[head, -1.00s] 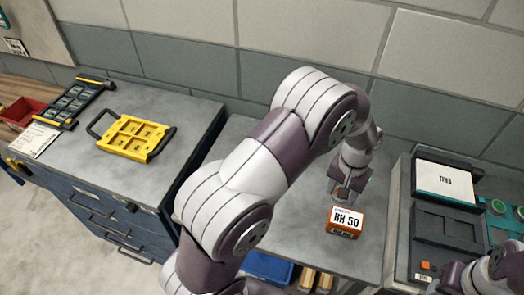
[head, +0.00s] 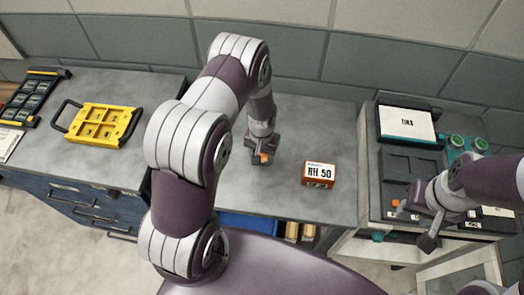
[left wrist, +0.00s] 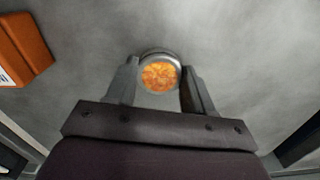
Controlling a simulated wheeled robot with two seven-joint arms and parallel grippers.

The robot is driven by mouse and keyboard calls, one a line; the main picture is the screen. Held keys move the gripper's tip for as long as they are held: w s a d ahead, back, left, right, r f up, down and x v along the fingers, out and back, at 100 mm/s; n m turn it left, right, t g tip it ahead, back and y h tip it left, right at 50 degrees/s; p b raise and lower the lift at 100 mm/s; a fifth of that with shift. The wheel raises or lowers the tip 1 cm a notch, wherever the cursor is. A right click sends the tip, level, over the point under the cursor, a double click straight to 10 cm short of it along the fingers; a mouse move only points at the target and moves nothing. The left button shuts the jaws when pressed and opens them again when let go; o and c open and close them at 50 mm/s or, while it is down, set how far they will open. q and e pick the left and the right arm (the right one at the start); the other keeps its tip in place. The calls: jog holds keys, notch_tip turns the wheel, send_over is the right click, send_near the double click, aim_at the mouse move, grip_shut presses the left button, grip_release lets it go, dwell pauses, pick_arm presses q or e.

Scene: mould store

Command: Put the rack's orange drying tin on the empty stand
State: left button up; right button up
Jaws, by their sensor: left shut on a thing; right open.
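My left gripper (head: 262,158) is shut on a small round metal tin with orange contents (left wrist: 160,75). In the left wrist view the tin sits between the two fingers, and its orange top faces the camera. In the head view only a bit of orange shows at the fingertips. My right gripper (head: 420,225) is open over the front of the dark unit at the right. I cannot make out the rack or empty stand for certain.
The dark unit (head: 405,165) at the right carries a white-topped box (head: 406,124) and a teal piece with green rounds (head: 467,144). A yellow handled tray (head: 101,124) and a dark frame (head: 30,98) lie on the left cabinet. The middle worktop is mostly bare.

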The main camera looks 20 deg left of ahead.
pick_arm(q)
jog(key=shift+a+f, duration=0.15)
jog(key=shift+f, duration=0.25)
jog(key=o, duration=1)
jog(key=shift+r, duration=0.15)
jog(key=shift+o, duration=0.2)
